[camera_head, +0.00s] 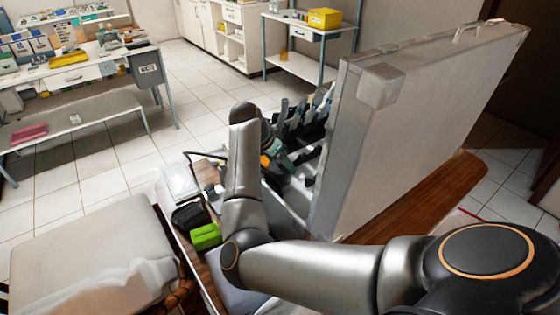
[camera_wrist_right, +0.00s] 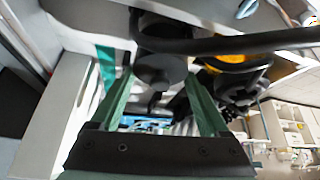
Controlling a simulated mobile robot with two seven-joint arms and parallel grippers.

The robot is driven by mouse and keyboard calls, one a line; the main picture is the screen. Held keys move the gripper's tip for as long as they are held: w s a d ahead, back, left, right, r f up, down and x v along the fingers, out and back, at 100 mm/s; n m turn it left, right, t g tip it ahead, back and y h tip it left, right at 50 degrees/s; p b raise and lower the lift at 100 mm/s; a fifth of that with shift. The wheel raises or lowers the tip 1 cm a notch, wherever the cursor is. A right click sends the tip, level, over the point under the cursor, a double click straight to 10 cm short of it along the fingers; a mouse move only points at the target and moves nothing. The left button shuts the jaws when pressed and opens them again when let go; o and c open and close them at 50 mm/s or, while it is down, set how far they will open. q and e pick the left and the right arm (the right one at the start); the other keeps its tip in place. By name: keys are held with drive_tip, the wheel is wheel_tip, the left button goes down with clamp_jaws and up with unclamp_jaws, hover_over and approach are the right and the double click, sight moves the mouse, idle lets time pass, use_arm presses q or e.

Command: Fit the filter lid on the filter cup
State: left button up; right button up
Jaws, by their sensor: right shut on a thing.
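In the right wrist view the green fingers of my right gripper (camera_wrist_right: 157,78) are closed on a dark grey round piece with a small stub, which looks like the filter lid (camera_wrist_right: 157,70). Directly beyond it is a dark cylindrical body, probably the filter cup (camera_wrist_right: 160,28). The two overlap in the picture, and I cannot tell whether they touch or are seated. In the head view my right gripper (camera_head: 277,152) is partly hidden behind my forearm, beside the open case. The lid and cup cannot be made out there. My left gripper is not in view.
The upright panel of the grey case (camera_head: 420,110) stands close at the right of my arm. Several dental handpieces (camera_head: 300,115) stand beside it. A bright green block (camera_head: 205,236) lies at the near left. A dark hose (camera_wrist_right: 230,43) crosses close above the gripped piece.

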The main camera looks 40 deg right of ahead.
drive_tip(key=shift+f+p, duration=0.15)
drive_tip(key=shift+p, duration=0.2)
idle(0.3)
drive_tip(key=o, duration=1.2)
drive_tip(key=v, duration=1.2)
drive_tip(key=shift+a+r+b, duration=0.1)
drive_tip(key=shift+r+b, duration=0.15)
drive_tip(key=shift+b, duration=0.05)
